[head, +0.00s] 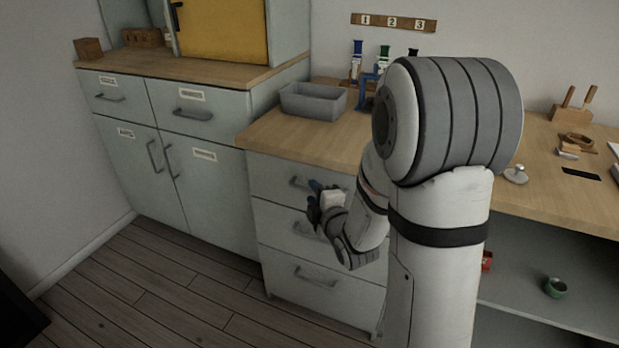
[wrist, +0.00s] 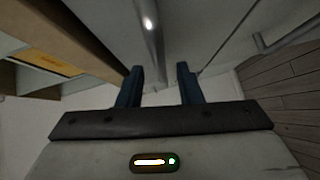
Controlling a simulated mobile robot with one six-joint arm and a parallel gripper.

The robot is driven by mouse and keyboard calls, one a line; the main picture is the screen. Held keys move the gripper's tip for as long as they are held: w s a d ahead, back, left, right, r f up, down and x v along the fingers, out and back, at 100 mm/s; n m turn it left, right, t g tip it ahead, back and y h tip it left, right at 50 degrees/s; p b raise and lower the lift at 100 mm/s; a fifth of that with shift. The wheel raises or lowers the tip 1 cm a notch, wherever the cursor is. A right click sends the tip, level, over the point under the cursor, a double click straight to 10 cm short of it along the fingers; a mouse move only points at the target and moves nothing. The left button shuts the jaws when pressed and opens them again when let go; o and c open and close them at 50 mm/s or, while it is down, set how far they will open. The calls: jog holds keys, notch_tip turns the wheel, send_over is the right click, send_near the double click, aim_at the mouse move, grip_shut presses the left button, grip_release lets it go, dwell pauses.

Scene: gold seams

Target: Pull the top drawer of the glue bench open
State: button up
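The glue bench's top drawer (head: 270,176) is a pale grey-green front under the wooden worktop, and it looks closed. Its metal bar handle (head: 299,184) shows just left of my gripper (head: 315,196). In the wrist view the handle (wrist: 149,35) runs from the top edge down toward the gap between my two dark blue fingers (wrist: 158,85). The fingers stand apart, one on each side of the bar's line. I cannot tell whether the bar lies between the tips or just beyond them. My arm hides the right part of the drawer front.
Two more closed drawers with bar handles lie below, the lowest handle (head: 315,277) in clear view. A grey bin (head: 313,100) stands on the worktop (head: 290,138) above. A labelled cabinet (head: 215,195) adjoins at left. The wooden floor (head: 180,290) in front is clear.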

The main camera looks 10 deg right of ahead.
aim_at(312, 192)
jog(key=shift+x, duration=1.5)
jog(key=shift+f, duration=0.1)
grip_shut()
